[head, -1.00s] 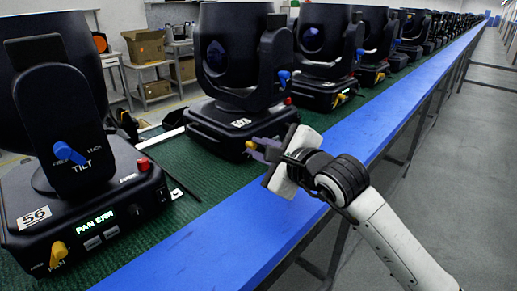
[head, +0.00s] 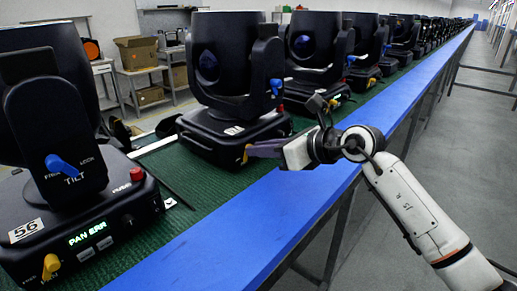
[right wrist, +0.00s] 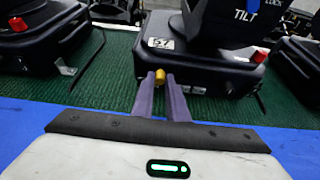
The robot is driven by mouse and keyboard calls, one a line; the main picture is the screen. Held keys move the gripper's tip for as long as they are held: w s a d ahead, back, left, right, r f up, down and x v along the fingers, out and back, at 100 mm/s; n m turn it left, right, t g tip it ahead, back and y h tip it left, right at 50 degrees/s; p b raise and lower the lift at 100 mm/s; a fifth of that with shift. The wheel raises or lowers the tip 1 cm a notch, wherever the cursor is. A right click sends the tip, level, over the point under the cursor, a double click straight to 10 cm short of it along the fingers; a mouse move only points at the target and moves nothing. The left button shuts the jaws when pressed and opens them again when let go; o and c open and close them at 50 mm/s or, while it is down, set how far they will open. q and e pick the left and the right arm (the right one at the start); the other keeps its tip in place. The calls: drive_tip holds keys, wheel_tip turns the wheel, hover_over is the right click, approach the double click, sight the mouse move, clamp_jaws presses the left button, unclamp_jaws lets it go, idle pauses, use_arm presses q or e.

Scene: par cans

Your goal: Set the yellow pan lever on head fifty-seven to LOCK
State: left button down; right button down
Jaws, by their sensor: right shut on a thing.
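The LOCK marking by the lever is not readable. My left gripper is not in view.
Head 56 (head: 85,215) stands at the left, with a "PAN ERR" display and its own yellow lever (head: 51,266). More heads (head: 320,75) line the table behind. The blue table edge (head: 240,220) runs along the front, with open floor at the right.

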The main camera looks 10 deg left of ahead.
drive_tip(key=shift+w+d+f+m+g, duration=0.2)
drive_tip(key=shift+w+d+m+g, duration=0.15)
drive_tip(key=shift+m, duration=0.35)
drive_tip(key=shift+a+y, duration=0.1)
drive_tip(key=shift+y, duration=0.2)
drive_tip(key=c, duration=1.7)
unclamp_jaws()
drive_tip(key=shift+c, duration=0.2)
drive_tip(key=b+v, duration=0.1)
drive_tip(key=v, duration=0.9)
drive_tip(key=shift+r, duration=0.1)
